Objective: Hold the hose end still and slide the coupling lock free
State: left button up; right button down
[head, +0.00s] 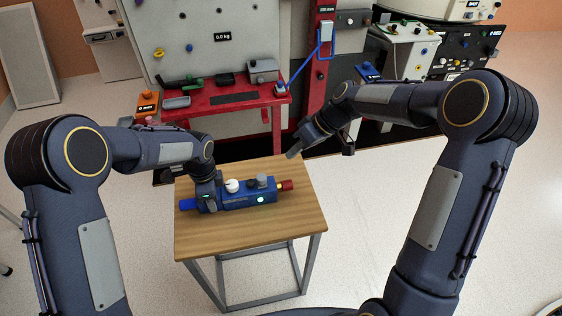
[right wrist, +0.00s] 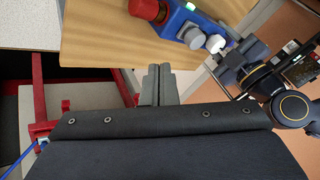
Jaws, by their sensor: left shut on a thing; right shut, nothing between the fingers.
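A blue coupling body (head: 235,198) lies across the small wooden table, with a white knob (head: 232,185), a grey round knob (head: 262,181) and a red end piece (head: 286,185) at its right. A blue end (head: 187,204) sticks out at its left. My left gripper (head: 208,201) is shut around the left part, by the blue hose end, hiding where its fingers touch. My right gripper (head: 292,154) is shut and empty above the table's far right edge, apart from the coupling. In the right wrist view, its closed fingers (right wrist: 157,82) show below the red end piece (right wrist: 146,10).
The wooden table (head: 265,222) has bare room in front of the coupling. A red bench (head: 225,105) with grey parts and a blue cable (head: 310,62) stands behind it. Machines (head: 405,48) stand at the back right.

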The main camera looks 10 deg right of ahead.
jog(key=v, duration=0.5)
jog(key=shift+f, duration=0.1)
